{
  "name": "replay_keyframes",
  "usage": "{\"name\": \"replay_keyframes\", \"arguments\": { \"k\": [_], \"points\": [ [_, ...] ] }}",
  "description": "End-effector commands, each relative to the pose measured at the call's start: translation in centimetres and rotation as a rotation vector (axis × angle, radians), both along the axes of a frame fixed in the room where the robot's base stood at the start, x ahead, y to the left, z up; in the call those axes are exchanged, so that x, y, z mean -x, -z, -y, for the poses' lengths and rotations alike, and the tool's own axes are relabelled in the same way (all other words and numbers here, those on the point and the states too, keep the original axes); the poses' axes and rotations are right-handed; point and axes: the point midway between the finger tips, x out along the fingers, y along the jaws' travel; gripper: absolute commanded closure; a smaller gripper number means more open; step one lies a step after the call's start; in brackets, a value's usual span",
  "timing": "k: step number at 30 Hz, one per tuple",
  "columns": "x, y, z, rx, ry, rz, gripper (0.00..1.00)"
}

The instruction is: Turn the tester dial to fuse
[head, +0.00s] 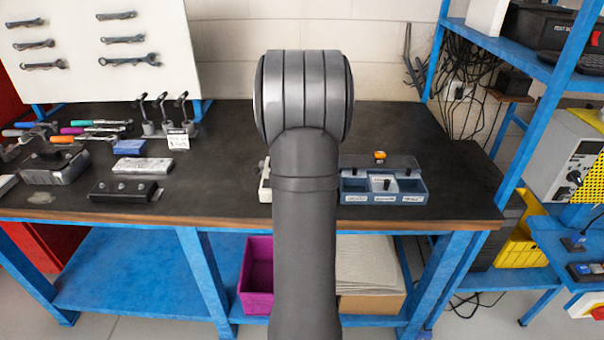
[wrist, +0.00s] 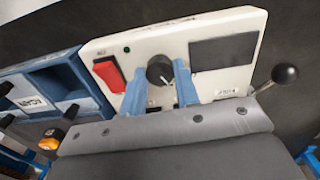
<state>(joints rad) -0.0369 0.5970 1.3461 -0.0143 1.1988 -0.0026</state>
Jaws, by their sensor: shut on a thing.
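The tester (wrist: 225,30) is a white panel box in the wrist view, with a red rocker switch (wrist: 108,74), a small green light and a dark display (wrist: 223,50). Its round black dial (wrist: 160,68) sits between the two blue fingers of my gripper (wrist: 160,76), which are shut on it. A pale pointer mark shows on the dial, but the position labels around it are hidden or too small to read. In the head view my arm covers the dial and gripper; only a white sliver of the tester (head: 265,182) shows beside it.
A blue compartment tray (head: 383,197) stands right of my arm; it also shows at the left of the wrist view (wrist: 70,62). A black-knobbed lever (wrist: 284,75) stands at the tester's right. Tools and metal parts lie on the bench's left; its right end (head: 455,190) is clear.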

Motion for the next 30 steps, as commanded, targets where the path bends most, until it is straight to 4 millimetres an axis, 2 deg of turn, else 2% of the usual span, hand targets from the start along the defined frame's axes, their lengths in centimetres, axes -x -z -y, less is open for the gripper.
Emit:
{"name": "replay_keyframes", "arguments": {
  "k": [6, 15, 30],
  "points": [
    [-0.02, -0.09, -0.01, 0.000, -0.181, 0.002, 0.94],
    [-0.03, -0.10, 0.00, 0.000, -0.353, 0.002, 0.94],
    [-0.03, -0.11, 0.01, 0.000, -0.428, 0.002, 0.94]
  ]
}}
